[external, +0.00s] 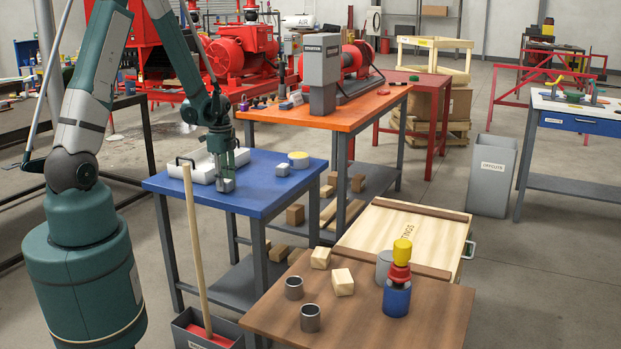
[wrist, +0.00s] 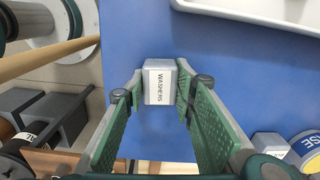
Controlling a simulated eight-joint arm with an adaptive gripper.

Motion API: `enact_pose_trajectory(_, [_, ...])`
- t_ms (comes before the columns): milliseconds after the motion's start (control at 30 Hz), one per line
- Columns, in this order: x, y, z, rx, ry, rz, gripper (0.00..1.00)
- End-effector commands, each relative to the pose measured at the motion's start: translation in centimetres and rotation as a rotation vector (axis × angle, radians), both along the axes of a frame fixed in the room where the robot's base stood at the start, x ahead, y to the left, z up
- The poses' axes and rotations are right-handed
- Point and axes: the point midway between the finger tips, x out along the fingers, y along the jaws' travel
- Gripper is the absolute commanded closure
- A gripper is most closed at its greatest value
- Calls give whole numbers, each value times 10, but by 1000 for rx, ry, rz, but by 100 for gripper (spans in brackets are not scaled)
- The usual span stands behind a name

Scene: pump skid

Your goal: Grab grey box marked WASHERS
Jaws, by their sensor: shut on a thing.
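The grey box marked WASHERS (wrist: 160,82) is between the tips of my gripper (wrist: 158,92) in the wrist view, with its white label facing the camera. My gripper (external: 226,172) is shut on it, with green fingers on both sides. In the external view the box (external: 226,186) shows below the fingers, over the front part of the blue table (external: 262,194). I cannot tell whether it touches the tabletop.
A second grey box (external: 282,169) and a yellow-topped round tin (external: 298,159) stand to the right on the blue table. A white tray (external: 178,171) lies behind my gripper. A wooden handle (external: 193,245) rises in front of the table's edge.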

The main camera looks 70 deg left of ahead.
Motion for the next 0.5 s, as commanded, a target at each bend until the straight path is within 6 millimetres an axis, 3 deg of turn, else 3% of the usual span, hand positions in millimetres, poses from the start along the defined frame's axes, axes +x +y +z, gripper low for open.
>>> enact_pose_trajectory(267, [0, 0, 8, 0, 0, 0, 87])
enact_pose_trajectory(500, [0, 0, 33, 0, 0, 0, 87])
